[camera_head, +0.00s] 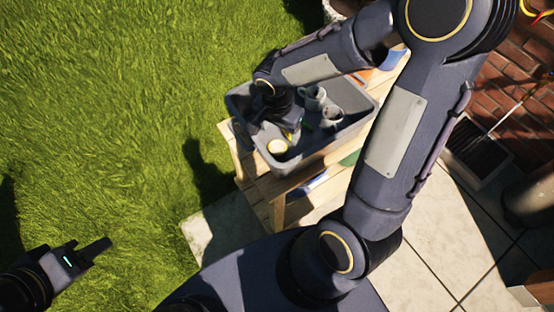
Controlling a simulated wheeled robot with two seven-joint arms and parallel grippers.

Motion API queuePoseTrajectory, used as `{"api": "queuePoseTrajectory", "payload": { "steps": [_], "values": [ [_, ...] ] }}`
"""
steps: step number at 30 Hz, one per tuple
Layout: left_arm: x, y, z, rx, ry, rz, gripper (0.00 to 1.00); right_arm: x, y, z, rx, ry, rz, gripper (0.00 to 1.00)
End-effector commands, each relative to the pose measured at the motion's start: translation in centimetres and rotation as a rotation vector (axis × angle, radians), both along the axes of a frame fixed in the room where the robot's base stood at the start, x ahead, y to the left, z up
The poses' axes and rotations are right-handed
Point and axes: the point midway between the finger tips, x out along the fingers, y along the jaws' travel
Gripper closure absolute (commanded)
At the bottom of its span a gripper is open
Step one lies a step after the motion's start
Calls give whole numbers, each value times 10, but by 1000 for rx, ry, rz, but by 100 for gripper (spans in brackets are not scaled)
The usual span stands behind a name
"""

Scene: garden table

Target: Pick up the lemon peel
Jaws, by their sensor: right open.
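A small round, pale-yellow piece (277,146), which looks like the lemon peel, lies inside the grey bin (318,147) near its front-left corner. My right gripper (289,132) reaches down into the bin just above and right of this piece in the picture. It is open, but its fingertips are small and partly hidden. A second yellow bit shows beside the fingers, too small to identify. My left gripper (95,250) hangs over the grass at the lower left, far from the bin. Its jaws are seen edge-on.
Two grey mugs (313,98) (332,117) stand in the bin, right of my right gripper. The bin rests on a wooden table (262,186). My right arm covers the table's right part. Open grass (110,110) lies to the left and paving (430,250) to the lower right.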

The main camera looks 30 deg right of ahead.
Motion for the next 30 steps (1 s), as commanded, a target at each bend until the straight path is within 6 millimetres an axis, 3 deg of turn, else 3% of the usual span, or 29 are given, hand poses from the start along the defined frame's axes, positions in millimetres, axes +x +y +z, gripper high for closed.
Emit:
{"api": "queuePoseTrajectory", "payload": {
  "steps": [1,19,30],
  "values": [
    [0,0,-9,0,0,0,64,4,2,-16,-9,6,-18,27],
    [0,0,-28,0,0,0,64,16,-2,-92,-20,12,-54,27],
    [0,0,-29,0,0,0,64,17,-3,-101,-19,9,-52,27]
  ]
}}
